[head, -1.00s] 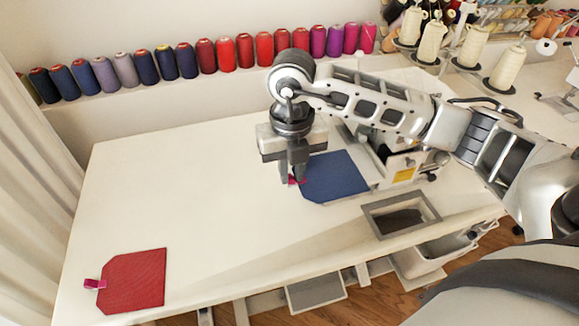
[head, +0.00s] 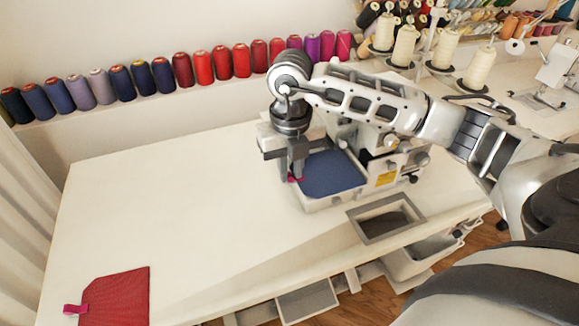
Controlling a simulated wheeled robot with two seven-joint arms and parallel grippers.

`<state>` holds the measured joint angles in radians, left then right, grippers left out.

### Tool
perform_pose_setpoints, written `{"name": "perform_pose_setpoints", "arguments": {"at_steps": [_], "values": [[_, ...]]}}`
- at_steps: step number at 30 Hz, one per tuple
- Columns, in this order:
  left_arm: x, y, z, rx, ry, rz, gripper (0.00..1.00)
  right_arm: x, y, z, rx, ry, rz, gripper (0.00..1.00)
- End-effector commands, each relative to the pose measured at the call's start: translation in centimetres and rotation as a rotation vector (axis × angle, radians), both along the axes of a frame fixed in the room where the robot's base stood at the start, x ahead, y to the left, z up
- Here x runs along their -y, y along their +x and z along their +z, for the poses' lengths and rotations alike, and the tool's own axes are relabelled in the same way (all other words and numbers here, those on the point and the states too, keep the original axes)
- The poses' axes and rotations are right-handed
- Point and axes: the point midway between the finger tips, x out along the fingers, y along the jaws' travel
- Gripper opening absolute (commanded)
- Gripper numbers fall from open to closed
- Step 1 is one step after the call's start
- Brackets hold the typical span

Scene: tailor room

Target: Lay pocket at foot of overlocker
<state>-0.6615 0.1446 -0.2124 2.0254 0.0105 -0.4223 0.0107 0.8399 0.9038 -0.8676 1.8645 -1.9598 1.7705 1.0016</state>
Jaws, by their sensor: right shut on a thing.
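My right gripper (head: 291,172) points down at the left front of the overlocker (head: 388,160). It is shut on the pink tab (head: 296,180) at the left end of the blue pocket (head: 332,174). The blue pocket looks flat over the overlocker's pale bed, with the bed's rim showing along its front. I cannot tell whether it touches the bed everywhere. My arm and gripper hide much of the overlocker, including its foot. A red pocket (head: 115,297) with a pink tab lies on the table at front left. My left gripper is not in view.
The white table (head: 170,210) is clear between the red pocket and the overlocker. A grey-rimmed opening (head: 387,219) is at the table's front edge. Thread spools (head: 222,62) line the back ledge, and cream cones (head: 442,50) stand behind the overlocker.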

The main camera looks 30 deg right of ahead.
Motion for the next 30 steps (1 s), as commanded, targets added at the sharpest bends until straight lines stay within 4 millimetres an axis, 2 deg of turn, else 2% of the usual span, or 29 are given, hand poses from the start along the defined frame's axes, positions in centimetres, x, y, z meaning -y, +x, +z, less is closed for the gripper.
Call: {"name": "perform_pose_setpoints", "arguments": {"at_steps": [17, 18, 20, 21, 30], "values": [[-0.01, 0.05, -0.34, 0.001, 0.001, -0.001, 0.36, -0.01, 0.0, -0.23, 0.001, 0.0, 0.0, 0.0], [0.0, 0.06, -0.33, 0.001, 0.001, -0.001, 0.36, -0.01, 0.0, -0.23, 0.001, 0.0, 0.0, 0.22], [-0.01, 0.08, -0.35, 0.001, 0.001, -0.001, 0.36, -0.01, 0.0, -0.23, 0.001, 0.0, 0.0, 0.39], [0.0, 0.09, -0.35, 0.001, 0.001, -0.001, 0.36, -0.01, 0.01, -0.23, 0.001, 0.0, 0.0, 0.42], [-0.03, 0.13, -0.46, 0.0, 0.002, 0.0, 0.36, -0.01, 0.0, -0.24, 0.0, 0.0, 0.0, 0.42]]}}
